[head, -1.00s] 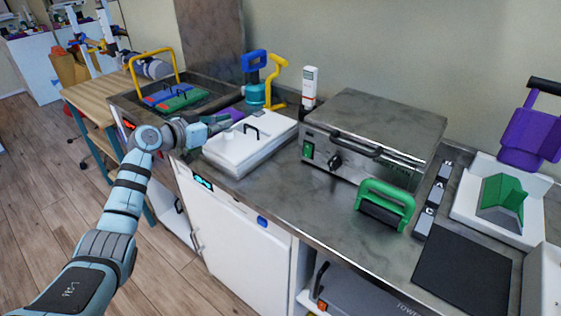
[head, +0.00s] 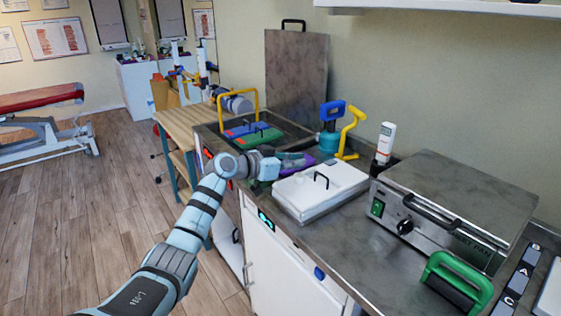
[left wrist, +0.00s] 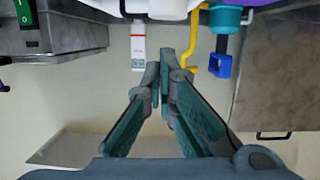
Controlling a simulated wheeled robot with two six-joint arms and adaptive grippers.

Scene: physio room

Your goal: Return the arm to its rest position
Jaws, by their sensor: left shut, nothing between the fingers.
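My left arm comes in from the lower left of the head view. Its gripper (head: 293,161) is over the counter's front part, between the sunken basin and the white lidded box. In the left wrist view the fingers (left wrist: 162,75) come together at their tips with nothing held between them. My right gripper is in neither view.
The white lidded box (head: 321,187) is just right of the gripper. Behind stand a blue-topped bottle (head: 329,130), a yellow handle (head: 350,133) and a white handheld device (head: 385,142). A steel appliance (head: 455,205) and green-handled roller (head: 459,285) are at right. Floor (head: 75,215) at left is clear.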

